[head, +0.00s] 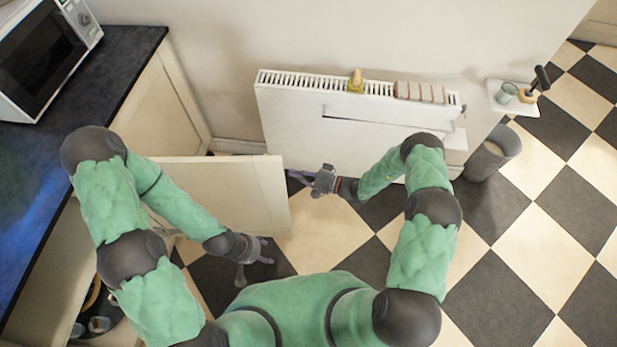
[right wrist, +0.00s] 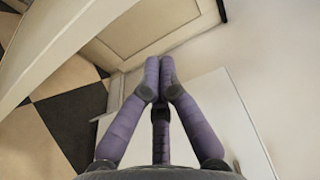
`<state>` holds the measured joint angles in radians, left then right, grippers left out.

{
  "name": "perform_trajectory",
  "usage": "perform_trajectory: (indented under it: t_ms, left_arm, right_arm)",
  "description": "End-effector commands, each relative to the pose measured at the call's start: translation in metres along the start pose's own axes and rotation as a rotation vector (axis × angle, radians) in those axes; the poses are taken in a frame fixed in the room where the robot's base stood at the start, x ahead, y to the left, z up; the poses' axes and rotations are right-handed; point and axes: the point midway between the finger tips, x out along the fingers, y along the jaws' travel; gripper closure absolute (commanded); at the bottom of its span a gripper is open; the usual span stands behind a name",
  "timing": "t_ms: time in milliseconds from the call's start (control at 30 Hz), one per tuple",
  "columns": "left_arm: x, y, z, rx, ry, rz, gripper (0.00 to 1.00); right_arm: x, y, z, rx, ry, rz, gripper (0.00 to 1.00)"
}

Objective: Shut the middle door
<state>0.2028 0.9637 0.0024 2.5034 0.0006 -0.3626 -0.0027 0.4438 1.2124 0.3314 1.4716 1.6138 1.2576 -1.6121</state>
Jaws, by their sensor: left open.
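A pale panelled cabinet door (head: 225,190) stands open, sticking out from the counter into the room in the head view. I cannot tell for certain that it is the middle one. My left gripper (head: 258,262) is open and empty, on the near side of this door, below its lower edge in the picture. My right gripper (head: 298,177) is just past the door's free end, near the radiator. In the right wrist view its purple fingers (right wrist: 159,68) are together with nothing visible between them. Any contact with the door is not clear.
A closed cabinet front (head: 155,115) lies beyond the open door. The open cabinet holds dishes (head: 98,324). A microwave (head: 45,50) stands on the dark countertop (head: 110,75). A white radiator (head: 290,120) is on the wall. A bin (head: 493,155) stands right; checkered floor there is free.

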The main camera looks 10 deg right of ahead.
Motion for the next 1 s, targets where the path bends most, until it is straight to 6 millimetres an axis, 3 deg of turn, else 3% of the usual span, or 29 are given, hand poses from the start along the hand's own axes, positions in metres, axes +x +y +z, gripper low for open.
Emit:
perform_trajectory:
  t_ms: [133, 433, 1000]
  left_arm:
    - [0.007, -0.002, 0.0, 0.0, 0.0, 0.0, 0.4]
    - [0.009, -0.003, 0.0, 0.0, 0.0, 0.0, 0.4]
    - [0.007, -0.002, 0.0, 0.0, 0.0, 0.0, 0.4]
  right_arm:
    - [0.027, 0.002, 0.002, 0.0, -0.004, 0.0, 1.0]
    - [0.011, 0.0, 0.034, 0.003, 0.001, 0.001, 1.0]
    - [0.007, -0.001, 0.042, 0.003, 0.006, 0.001, 1.0]
